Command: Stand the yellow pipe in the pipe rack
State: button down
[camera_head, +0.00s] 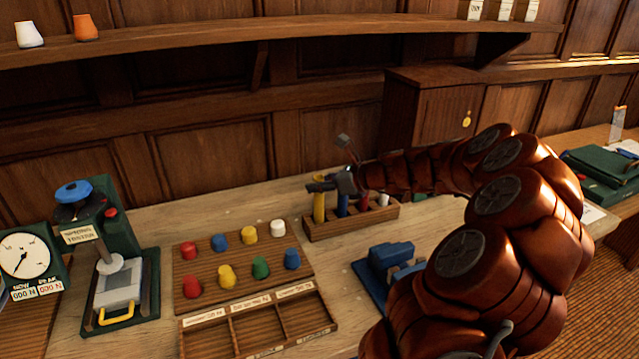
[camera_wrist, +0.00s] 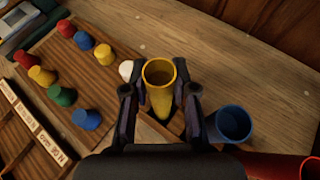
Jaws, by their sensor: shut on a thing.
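The yellow pipe (camera_head: 319,206) is upright at the left end of the wooden pipe rack (camera_head: 352,225). I cannot tell whether its lower end is fully seated. My gripper (camera_head: 321,185) is shut on it near its top. In the wrist view, the yellow pipe's open mouth (camera_wrist: 160,72) shows between the two fingers of my gripper (camera_wrist: 159,92). A blue pipe (camera_head: 342,206) stands in the rack just right of it, with a red pipe (camera_head: 365,204) and a white pipe (camera_head: 383,200) further right. The blue pipe (camera_wrist: 233,124) also shows beside my right finger.
A board with several coloured pegs (camera_head: 243,260) and a compartment tray (camera_head: 255,325) lie left of the rack. A blue device (camera_head: 388,265) stands in front of it. A press (camera_head: 112,270) and a dial (camera_head: 25,255) stand far left. The bench behind the board is clear.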

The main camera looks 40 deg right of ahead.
jog(key=shift+f, duration=0.1)
jog(key=c, duration=1.2)
grip_release()
